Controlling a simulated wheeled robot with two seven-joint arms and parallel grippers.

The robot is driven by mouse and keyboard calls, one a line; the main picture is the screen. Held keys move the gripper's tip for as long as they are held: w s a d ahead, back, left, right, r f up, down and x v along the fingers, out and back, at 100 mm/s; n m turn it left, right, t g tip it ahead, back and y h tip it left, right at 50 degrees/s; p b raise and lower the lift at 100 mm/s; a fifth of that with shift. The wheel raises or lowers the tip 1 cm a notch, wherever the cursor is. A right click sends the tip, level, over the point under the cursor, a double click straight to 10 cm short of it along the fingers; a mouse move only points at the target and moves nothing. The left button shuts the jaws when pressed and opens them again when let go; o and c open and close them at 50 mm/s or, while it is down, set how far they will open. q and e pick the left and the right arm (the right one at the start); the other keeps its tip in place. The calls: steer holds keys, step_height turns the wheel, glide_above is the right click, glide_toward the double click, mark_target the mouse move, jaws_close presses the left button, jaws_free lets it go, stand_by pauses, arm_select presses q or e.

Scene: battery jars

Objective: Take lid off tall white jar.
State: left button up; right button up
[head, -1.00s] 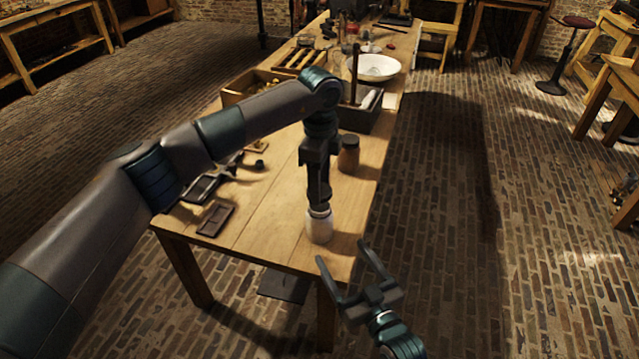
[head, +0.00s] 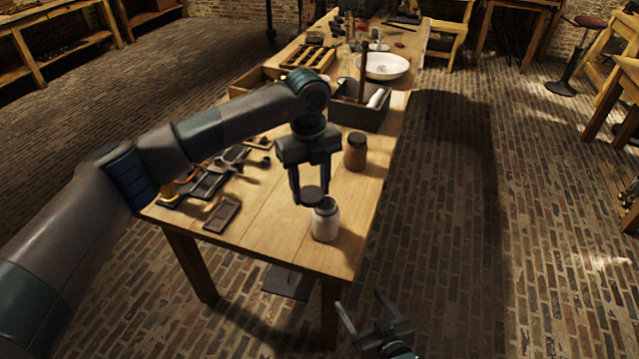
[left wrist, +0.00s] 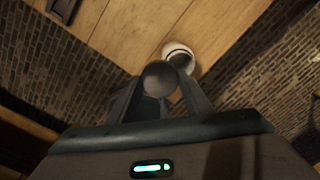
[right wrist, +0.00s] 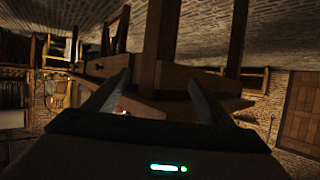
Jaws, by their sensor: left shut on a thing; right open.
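The tall white jar (head: 325,224) stands upright near the front right corner of the wooden table, with its mouth showing dark and uncovered. It also shows in the left wrist view (left wrist: 181,54), just beyond my fingers. My left gripper (head: 310,198) is shut on the dark round lid (head: 311,192), which it holds above and slightly left of the jar. The lid also shows between the fingers in the left wrist view (left wrist: 160,78). My right gripper (head: 363,316) is open and empty, off the table's front edge and lower right of the jar.
A brown jar (head: 355,151) with a dark lid stands behind the white jar. A dark box (head: 362,115) and a white bowl (head: 383,66) are further back. A small dark tray (head: 221,215) lies at the front left. The table (head: 276,227) is bare left of the white jar.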

steer(key=s+d+f+g+h, duration=0.15)
steer(key=s+f, duration=0.25)
steer(key=f, duration=0.4)
steer(key=s+d+f+m+g, duration=0.1)
steer(key=s+d+f, duration=0.25)
steer(key=f, duration=0.45)
steer(key=s+d+f+g+h, duration=0.1)
steer(key=s+f+g, duration=0.1)
steer(key=s+f, duration=0.45)
arm_select(q)
steer(key=s+a+n, duration=0.8)
steer(key=s+n, duration=0.2)
steer(key=n, duration=0.5)
steer(key=s+a+n, duration=0.9)
steer(key=s+n, duration=0.2)
steer(key=n, duration=0.4)
steer(key=shift+r, duration=0.35)
arm_select(e)
steer(key=s+d+f+g, duration=0.2)
steer(key=s+d+f, duration=0.1)
steer(key=s+f, duration=0.5)
steer(key=s+d+f+g+h, duration=0.1)
steer(key=s+d+f+g, duration=0.1)
steer(key=s+f, duration=0.7)
steer(key=s, duration=0.3)
steer(key=shift+d, duration=0.4)
steer(key=shift+c, duration=0.6)
